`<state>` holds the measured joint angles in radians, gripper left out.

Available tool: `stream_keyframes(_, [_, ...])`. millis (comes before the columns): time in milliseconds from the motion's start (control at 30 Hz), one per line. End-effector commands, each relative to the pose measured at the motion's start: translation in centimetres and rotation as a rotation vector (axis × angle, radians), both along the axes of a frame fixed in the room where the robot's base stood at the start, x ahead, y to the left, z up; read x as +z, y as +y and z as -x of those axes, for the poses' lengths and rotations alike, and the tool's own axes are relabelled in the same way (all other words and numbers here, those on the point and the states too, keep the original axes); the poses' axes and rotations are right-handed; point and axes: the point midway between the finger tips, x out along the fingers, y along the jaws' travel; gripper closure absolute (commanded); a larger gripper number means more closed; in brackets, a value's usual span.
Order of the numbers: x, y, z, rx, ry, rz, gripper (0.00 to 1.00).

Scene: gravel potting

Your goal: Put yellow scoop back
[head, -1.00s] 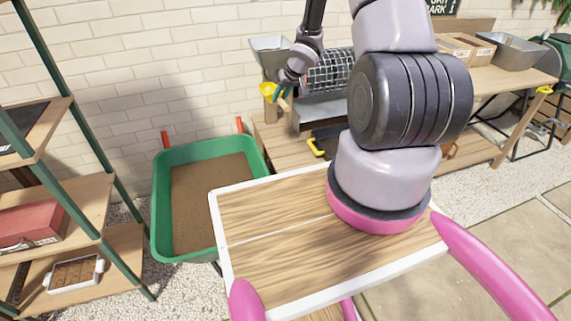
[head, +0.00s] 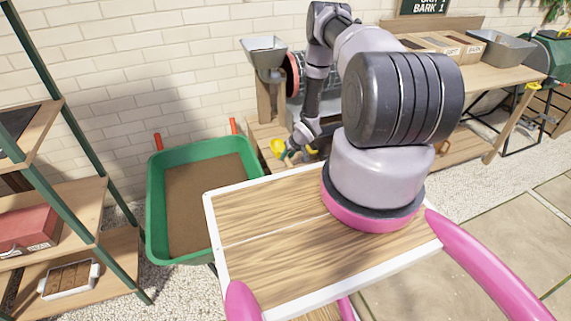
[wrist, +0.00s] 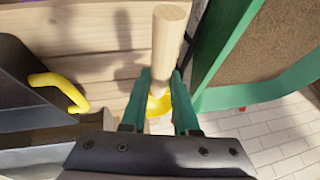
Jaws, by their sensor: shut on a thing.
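The yellow scoop (head: 278,147) is at the tip of my gripper (head: 291,152) in the head view, in front of the lower part of the wooden bench. In the wrist view my gripper (wrist: 160,108) has its green fingers shut on the scoop. Part of the yellow scoop (wrist: 158,104) shows between the fingers, and a pale wooden rod, apparently its handle, rises above them. Most of the bowl is hidden by the fingers and rod. I cannot tell whether the scoop touches the bench.
A green wheelbarrow (head: 156,205) with brown fill stands left of my gripper. A metal hopper (head: 265,55) stands above, near the wall. In the wrist view a dark object with a yellow handle (wrist: 55,85) lies to the left on wooden boards. A shelf rack (head: 70,195) is far left.

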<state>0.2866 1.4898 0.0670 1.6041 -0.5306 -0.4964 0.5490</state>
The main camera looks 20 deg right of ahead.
Motion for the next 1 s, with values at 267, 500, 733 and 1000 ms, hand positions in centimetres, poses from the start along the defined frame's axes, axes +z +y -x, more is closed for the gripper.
stream_keyframes(267, [-3.6, 0.1, 0.0, 0.001, 0.0, 0.0, 1.0])
stream_keyframes(500, [-4.4, 0.0, -0.1, 0.001, -0.002, 0.0, 1.0])
stream_keyframes(733, [-4.7, 0.1, -0.1, 0.0, -0.001, -0.001, 1.0])
stream_keyframes(1000, [-4.6, 0.0, 0.0, 0.0, 0.0, -0.001, 0.42])
